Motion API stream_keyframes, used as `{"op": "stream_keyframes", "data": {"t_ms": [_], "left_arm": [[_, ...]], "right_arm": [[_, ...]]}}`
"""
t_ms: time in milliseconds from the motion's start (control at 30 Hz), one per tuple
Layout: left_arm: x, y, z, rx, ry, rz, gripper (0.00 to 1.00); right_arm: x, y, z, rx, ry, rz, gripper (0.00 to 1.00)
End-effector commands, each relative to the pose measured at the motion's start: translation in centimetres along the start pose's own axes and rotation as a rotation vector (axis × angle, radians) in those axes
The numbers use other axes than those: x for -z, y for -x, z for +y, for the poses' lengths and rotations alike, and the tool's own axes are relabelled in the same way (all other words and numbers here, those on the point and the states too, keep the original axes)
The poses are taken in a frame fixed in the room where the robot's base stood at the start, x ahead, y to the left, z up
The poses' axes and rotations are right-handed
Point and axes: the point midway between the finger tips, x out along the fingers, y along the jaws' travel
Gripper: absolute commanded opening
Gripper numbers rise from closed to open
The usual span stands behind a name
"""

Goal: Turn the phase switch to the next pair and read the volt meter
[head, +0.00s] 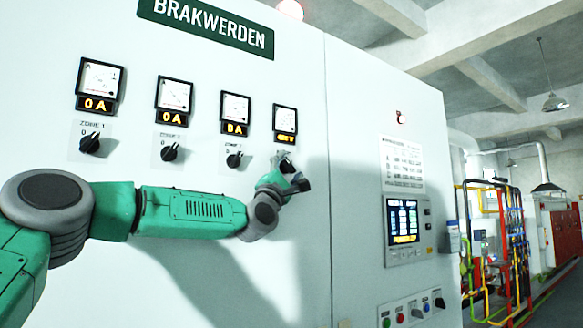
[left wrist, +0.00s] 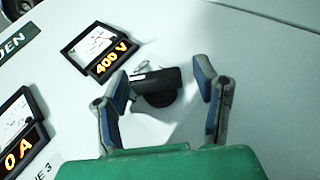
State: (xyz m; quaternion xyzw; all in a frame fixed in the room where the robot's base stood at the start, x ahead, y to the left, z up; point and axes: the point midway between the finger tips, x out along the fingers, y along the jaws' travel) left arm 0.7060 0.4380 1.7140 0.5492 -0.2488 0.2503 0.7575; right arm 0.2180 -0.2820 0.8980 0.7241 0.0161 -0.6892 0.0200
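The volt meter (head: 285,119) is the rightmost of the row of meters on the white cabinet. In the left wrist view the volt meter (left wrist: 100,45) shows 400 V in orange digits. My right gripper is in neither view.
Ammeters (head: 100,83) reading 0 A stand to the left, with black zone switches (head: 90,143) below them. A control screen (head: 403,221) and a row of buttons (head: 412,311) are on the right panel. The cabinet face around the switch is flat and clear.

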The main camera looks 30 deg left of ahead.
Motion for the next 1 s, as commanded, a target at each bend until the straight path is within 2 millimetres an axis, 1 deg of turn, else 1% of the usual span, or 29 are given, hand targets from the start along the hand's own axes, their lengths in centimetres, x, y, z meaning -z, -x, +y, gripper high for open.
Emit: {"op": "stream_keyframes", "data": {"t_ms": [33, 67, 100, 133, 367, 567, 767, 1000], "left_arm": [[-0.15, 0.0, 0.0, 0.0, 0.0, 0.0, 0.34], [-0.28, -0.02, -0.02, 0.0, -0.001, -0.001, 0.23], [-0.42, -0.03, -0.05, 0.001, -0.001, -0.001, 0.09], [-0.44, -0.04, -0.07, 0.001, -0.001, 0.0, 0.07], [-0.61, -0.09, -0.14, 0.006, -0.004, 0.0, 0.07], [-0.63, -0.08, -0.11, 0.056, -0.025, -0.004, 0.07], [-0.79, -0.13, -0.01, 0.17, -0.073, -0.005, 0.07], [-1.04, -0.15, -0.13, 0.36, -0.154, -0.006, 0.07]], "right_arm": [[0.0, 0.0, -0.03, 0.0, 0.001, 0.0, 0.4], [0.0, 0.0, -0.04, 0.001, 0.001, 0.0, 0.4], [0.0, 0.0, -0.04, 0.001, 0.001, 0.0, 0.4], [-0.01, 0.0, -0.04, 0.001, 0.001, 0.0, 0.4], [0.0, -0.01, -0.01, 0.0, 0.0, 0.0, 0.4], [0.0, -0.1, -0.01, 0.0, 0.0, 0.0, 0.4], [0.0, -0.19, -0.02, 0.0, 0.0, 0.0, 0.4], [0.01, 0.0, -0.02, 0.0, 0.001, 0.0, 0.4]]}}
